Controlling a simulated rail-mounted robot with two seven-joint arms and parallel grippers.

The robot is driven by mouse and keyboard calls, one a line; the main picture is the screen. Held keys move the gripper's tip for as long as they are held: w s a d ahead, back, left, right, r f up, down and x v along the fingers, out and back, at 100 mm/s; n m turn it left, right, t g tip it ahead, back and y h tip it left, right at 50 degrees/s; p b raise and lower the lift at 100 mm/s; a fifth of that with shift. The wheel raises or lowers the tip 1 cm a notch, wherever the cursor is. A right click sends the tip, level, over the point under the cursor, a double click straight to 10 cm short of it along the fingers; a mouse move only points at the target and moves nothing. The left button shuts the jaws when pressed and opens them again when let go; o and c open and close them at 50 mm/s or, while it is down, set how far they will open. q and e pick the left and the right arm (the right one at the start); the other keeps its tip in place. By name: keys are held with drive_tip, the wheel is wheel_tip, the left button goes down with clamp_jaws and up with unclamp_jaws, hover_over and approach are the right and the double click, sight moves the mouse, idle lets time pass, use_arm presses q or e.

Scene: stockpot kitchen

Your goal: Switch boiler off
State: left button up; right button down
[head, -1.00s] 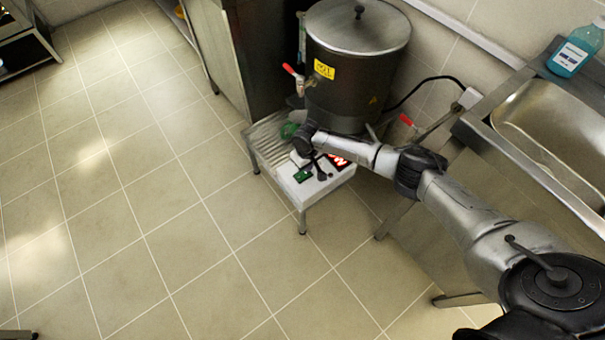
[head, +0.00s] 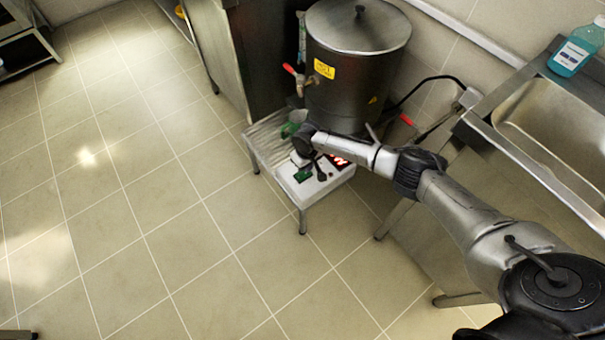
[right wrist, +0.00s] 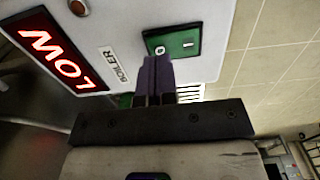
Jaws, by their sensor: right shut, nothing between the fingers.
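The boiler (head: 352,85) is a large dark metal pot with a lid, on a low metal stand. A white control panel (head: 322,184) is at the stand's front. In the right wrist view, the panel has a green rocker switch (right wrist: 173,44) marked O and I, beside a "BOILER" label (right wrist: 114,64). A red display (right wrist: 55,47) reads "LOW". My right gripper (right wrist: 154,62) is shut and empty, its fingertips at the O end of the switch. I cannot tell whether they touch it or which way the rocker is tilted. My left gripper is not in view.
A tap with a red handle (head: 290,69) sticks out from the boiler. A green cup (head: 290,129) is on the stand below it. A sink (head: 550,120) and a blue bottle (head: 571,55) are at the right. The tiled floor (head: 130,200) at the left is clear.

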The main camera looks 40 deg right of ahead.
drive_tip(key=shift+f, duration=0.35)
drive_tip(key=shift+f+b, duration=0.45)
drive_tip(key=shift+f, duration=0.05)
drive_tip(key=shift+f, duration=0.25)
idle(0.4)
wheel_tip(320, 180, up, 5)
drive_tip(key=p, duration=0.5)
drive_tip(key=shift+f, duration=0.2)
drive_tip(key=shift+r+p, duration=1.25)
drive_tip(key=shift+p, duration=0.15)
